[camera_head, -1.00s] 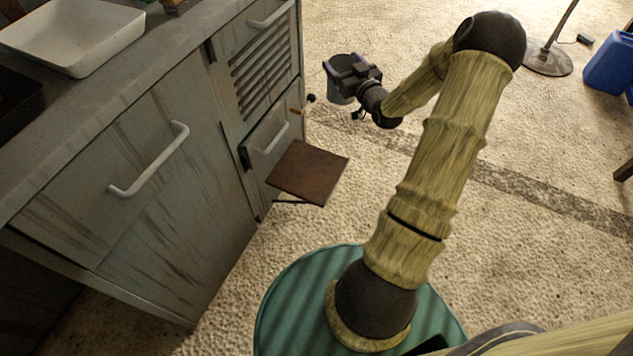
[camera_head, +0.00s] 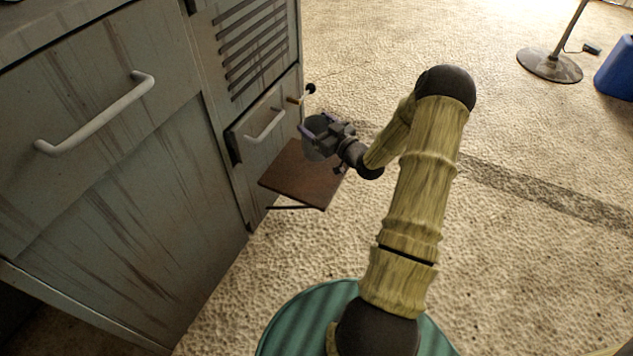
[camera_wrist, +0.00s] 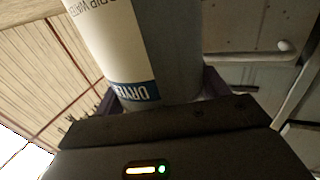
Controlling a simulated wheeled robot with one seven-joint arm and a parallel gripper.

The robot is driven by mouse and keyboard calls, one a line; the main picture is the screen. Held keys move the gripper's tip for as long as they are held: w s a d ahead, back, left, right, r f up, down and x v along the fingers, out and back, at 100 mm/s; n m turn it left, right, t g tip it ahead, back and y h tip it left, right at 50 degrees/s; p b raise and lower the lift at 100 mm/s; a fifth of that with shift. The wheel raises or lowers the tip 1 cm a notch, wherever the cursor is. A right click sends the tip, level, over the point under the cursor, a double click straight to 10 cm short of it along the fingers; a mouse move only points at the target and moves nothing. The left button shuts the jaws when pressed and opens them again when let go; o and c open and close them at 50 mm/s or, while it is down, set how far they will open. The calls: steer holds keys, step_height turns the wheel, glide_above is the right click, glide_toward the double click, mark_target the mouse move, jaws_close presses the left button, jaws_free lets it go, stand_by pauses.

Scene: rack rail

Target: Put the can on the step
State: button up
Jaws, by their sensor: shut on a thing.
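The can (camera_wrist: 178,45) is a grey cylinder with a cream label and a dark blue band; it fills the middle of the wrist view. My gripper (camera_head: 322,128) is shut on the can, with a finger on either side of it. In the head view the can (camera_head: 316,147) hangs below the gripper, over the far part of the step. The step (camera_head: 300,177) is a flat brown plate sticking out from the cabinet front. I cannot tell whether the can's bottom touches the step.
The grey cabinet (camera_head: 110,190) with white handles stands to the left. A small knob (camera_head: 310,89) sticks out near the gripper. A stand base (camera_head: 549,66) and a blue container (camera_head: 617,68) are on the floor at right. The floor between is clear.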

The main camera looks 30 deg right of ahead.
stand_by(0.3)
step_height(320, 180, down, 6)
steer(key=b, duration=0.3)
steer(key=shift+f+b, duration=0.15)
steer(key=shift+b, duration=0.25)
steer(key=shift+f+b, duration=1.25)
steer(key=shift+f, duration=0.6)
steer(key=shift+f, duration=0.15)
steer(key=o, duration=1.3)
steer(key=shift+o, duration=0.2)
